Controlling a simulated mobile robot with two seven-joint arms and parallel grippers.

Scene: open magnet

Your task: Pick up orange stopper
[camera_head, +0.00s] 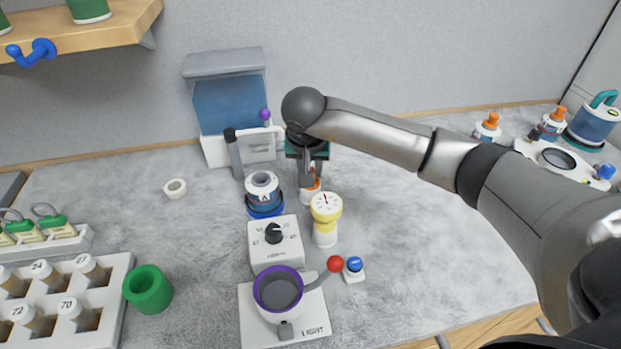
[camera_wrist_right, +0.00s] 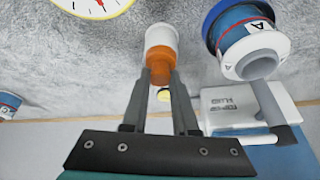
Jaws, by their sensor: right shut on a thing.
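The orange stopper (camera_wrist_right: 161,62) sits on a small white bottle (camera_wrist_right: 159,35) in the right wrist view. In the head view the stopper (camera_head: 313,184) shows partly, with the bottle (camera_head: 309,197) upright on the counter below it. My right gripper (camera_wrist_right: 160,82) is shut on the orange stopper, with one finger on each side. In the head view my right gripper (camera_head: 307,172) reaches down from above and hides part of the stopper. My left gripper is in neither view.
A yellow and white dial gauge (camera_head: 325,219) stands just in front, a blue-banded container marked A (camera_head: 262,192) to the left. A blue-tanked dispenser (camera_head: 229,105) is behind. Two more orange-topped bottles (camera_head: 487,130) (camera_head: 553,125) stand far right.

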